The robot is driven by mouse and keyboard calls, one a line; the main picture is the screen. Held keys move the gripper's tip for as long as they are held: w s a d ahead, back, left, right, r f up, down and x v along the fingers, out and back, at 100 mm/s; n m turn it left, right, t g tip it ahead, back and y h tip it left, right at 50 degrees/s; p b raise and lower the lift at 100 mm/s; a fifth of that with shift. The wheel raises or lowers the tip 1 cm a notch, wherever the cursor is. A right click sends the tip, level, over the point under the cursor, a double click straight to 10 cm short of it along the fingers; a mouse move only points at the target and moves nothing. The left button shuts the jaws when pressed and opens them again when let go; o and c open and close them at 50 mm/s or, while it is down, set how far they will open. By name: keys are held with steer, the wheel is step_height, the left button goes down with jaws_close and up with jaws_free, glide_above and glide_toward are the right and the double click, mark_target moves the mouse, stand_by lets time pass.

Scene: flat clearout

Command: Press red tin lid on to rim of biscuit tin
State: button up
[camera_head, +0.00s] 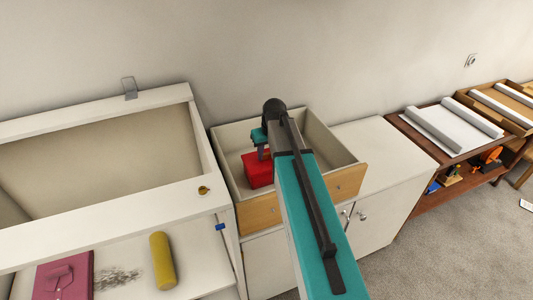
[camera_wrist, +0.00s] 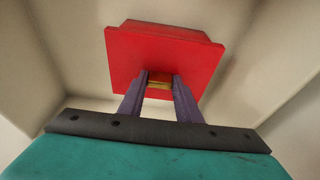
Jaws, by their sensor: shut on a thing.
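The red tin lid (camera_wrist: 125,62) is a flat red square in the wrist view. A small gold piece (camera_wrist: 160,84), seemingly its knob, sits between my two purple fingertips. My gripper (camera_wrist: 160,79) is shut on it. A narrower red band (camera_wrist: 172,31) shows beyond the lid's far edge; I cannot tell whether it is the biscuit tin or part of the lid. In the head view a red box shape (camera_head: 257,172) is inside the open drawer, under my gripper (camera_head: 262,152). Lid and tin cannot be told apart there, and the rim is hidden.
A white cabinet top (camera_head: 378,142) is clear at right. A white-framed bin (camera_head: 205,195) stands left. A yellow cylinder (camera_head: 162,261) and a pink object (camera_head: 64,278) lie at front left.

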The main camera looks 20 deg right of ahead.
steer(key=shift+f+b, duration=0.3)
steer(key=shift+f, duration=0.25)
steer(key=o, duration=1.2)
steer(key=shift+c, duration=0.2)
steer(key=b+v, duration=0.3)
steer(key=v, duration=1)
steer(key=shift+r+b, duration=0.3)
steer(key=shift+r, duration=0.1)
steer(key=shift+s, duration=0.1)
stand_by(0.3)
